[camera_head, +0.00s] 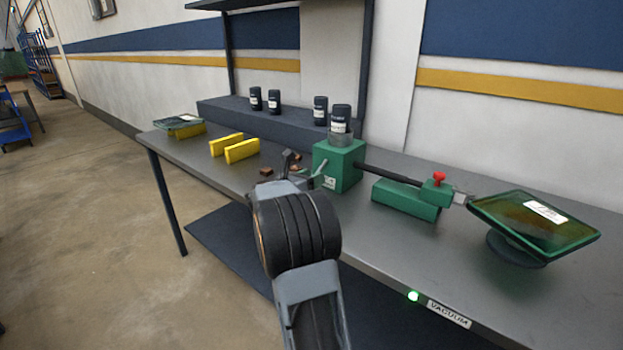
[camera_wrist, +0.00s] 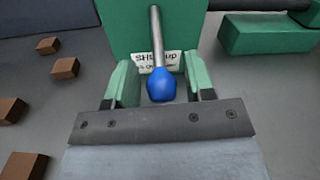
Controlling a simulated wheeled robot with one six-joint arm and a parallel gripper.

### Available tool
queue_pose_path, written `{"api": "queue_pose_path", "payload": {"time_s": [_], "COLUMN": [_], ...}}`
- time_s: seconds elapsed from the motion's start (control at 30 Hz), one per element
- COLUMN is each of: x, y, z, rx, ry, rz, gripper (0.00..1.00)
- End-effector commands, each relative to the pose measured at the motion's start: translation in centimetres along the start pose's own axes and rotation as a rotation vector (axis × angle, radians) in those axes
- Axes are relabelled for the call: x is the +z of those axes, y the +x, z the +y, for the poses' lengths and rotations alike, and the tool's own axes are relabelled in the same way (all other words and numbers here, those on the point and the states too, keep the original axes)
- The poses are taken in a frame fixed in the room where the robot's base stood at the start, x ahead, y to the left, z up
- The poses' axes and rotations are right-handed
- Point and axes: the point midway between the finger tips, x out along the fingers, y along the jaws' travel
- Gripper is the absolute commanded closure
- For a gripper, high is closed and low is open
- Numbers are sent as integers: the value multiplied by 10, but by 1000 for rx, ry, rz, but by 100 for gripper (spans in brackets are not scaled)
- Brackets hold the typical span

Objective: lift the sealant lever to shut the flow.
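The sealant lever is a grey rod with a blue knob (camera_wrist: 161,84), seen in the wrist view in front of a green block (camera_wrist: 120,25). A white label on the block, partly hidden by the lever, reads "SHUT up" or similar. My gripper (camera_wrist: 160,85) has its two green fingers on either side of the knob, with small gaps showing on both sides. It is open. In the head view my gripper (camera_head: 304,175) is at the left front of the green block (camera_head: 345,165); the knob is not visible there. A dark bottle (camera_head: 341,118) stands on top of the block.
A dark rod runs right from the block to a green fixture with a red knob (camera_head: 438,178). A green glass panel (camera_head: 535,222) sits on a round stand further right. Yellow blocks (camera_head: 242,150) and small brown blocks (camera_wrist: 66,68) lie left. A shelf with bottles is behind.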

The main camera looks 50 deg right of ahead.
Motion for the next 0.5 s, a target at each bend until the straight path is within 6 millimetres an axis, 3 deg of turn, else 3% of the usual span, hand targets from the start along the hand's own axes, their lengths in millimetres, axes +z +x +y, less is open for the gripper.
{"api": "queue_pose_path", "payload": {"time_s": [0.5], "x": [0], "y": [0], "z": [0], "rx": [0], "ry": [0], "rz": [0], "gripper": [100]}}
